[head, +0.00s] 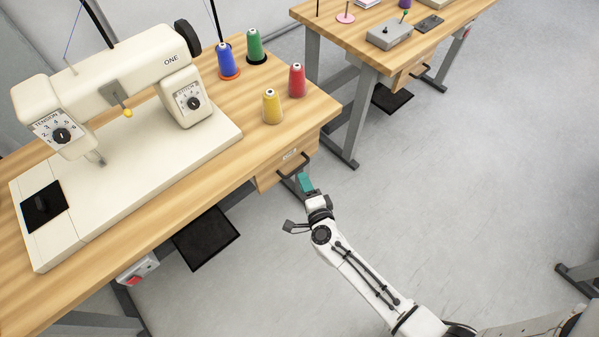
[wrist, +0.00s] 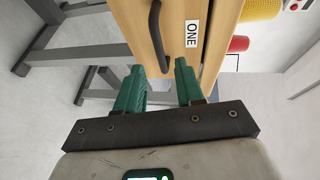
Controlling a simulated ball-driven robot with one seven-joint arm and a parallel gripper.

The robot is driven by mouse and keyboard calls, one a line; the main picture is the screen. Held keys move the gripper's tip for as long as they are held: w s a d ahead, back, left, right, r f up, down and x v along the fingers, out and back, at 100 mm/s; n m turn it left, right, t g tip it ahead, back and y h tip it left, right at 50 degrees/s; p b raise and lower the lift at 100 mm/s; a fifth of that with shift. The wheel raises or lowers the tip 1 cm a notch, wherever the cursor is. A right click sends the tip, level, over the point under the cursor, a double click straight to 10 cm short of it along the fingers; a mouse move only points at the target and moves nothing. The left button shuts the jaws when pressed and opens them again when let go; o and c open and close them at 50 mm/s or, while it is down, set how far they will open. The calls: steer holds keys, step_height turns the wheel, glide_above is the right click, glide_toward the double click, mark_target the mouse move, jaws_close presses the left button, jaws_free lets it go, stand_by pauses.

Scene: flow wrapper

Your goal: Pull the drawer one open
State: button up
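Drawer one (head: 268,178) is a wooden drawer under the right end of the sewing table, and it looks closed. Its front (wrist: 208,35) carries a white label reading ONE (wrist: 193,33). A black bar handle (head: 293,165) is on the front; it also shows in the wrist view (wrist: 155,30). My gripper (head: 305,181) is just in front of the handle. In the wrist view its two green fingers (wrist: 159,67) are open, with the handle's near end showing between the fingertips. I cannot tell whether either finger touches it.
A cream sewing machine (head: 110,80) and several thread spools, including a red one (head: 297,80) and a yellow one (head: 271,106), stand on the table (head: 318,106). A second table (head: 340,35) stands behind at the right. The grey floor (head: 450,170) to the right is clear.

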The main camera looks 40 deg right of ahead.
steer(key=shift+b+x, duration=0.45)
steer(key=shift+x, duration=2.2)
steer(key=shift+c, duration=0.3)
jaws_close()
